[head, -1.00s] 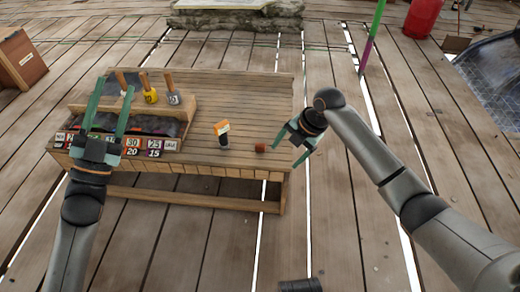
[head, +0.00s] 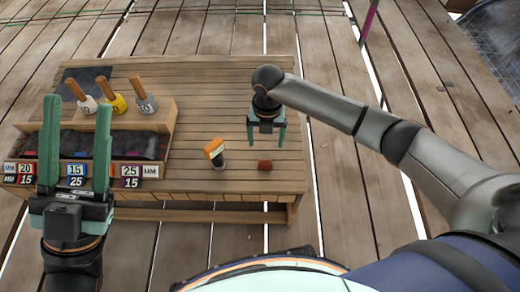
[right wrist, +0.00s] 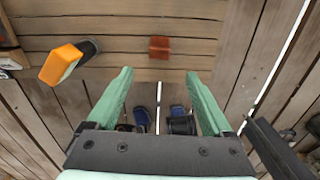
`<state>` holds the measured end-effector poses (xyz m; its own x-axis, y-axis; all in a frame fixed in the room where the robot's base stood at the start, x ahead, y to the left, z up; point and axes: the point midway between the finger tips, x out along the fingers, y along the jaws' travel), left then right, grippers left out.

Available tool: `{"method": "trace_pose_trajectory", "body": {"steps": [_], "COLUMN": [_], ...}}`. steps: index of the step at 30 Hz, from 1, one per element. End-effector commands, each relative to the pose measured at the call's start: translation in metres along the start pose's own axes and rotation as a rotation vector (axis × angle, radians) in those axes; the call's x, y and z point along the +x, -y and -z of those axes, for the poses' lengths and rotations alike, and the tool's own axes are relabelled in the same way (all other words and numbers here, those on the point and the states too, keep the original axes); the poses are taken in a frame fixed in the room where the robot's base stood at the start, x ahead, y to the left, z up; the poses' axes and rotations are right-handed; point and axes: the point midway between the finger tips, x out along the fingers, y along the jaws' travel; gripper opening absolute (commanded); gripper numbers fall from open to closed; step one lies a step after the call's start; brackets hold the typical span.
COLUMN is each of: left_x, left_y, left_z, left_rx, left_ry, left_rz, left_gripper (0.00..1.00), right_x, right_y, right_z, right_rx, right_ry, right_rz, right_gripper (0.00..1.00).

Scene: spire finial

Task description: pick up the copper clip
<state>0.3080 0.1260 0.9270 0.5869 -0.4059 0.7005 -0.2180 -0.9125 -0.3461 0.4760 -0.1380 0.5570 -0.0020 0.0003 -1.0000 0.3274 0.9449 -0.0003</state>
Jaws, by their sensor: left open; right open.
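The copper clip (head: 264,165) is a small reddish-brown piece lying on the wooden bench near its front right edge. It also shows in the right wrist view (right wrist: 159,47), ahead of the fingertips and roughly centred between them. My right gripper (head: 266,140) is open and empty over the bench, its fingers pointing toward the clip without enclosing it. It shows in the right wrist view (right wrist: 158,72) too. My left gripper (head: 76,103) is open and empty, in front of the bench's left part.
An orange-topped dark tool (head: 216,152) stands left of the clip. A wooden rack (head: 165,125) holds several wooden-handled pieces, with number labels and a dark bin below. The bench top (head: 215,85) behind is clear.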

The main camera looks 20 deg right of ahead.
Motion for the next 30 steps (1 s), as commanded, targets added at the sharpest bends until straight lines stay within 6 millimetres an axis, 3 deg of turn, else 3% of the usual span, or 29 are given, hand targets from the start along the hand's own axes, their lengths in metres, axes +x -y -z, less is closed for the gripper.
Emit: {"method": "trace_pose_trajectory", "body": {"steps": [12, 20, 30], "left_x": [-0.02, -0.025, -0.043], "left_y": [-0.013, -0.016, -0.027], "left_z": [-0.02, -0.025, -0.043], "left_rx": [-0.045, -0.058, -0.088], "left_ry": [0.006, 0.008, 0.022], "left_rz": [-0.002, -0.003, -0.005], "left_gripper": [0.5, 0.5, 0.5], "right_x": [0.066, 0.082, 0.126], "right_y": [0.0, 0.0, -0.001], "right_z": [0.001, 0.001, 0.002], "right_rx": [0.0, 0.0, -0.001], "right_ry": [-0.001, 0.0, 0.0], "right_rz": [0.001, 0.001, 0.001], "right_gripper": [0.85, 0.85, 0.85]}}
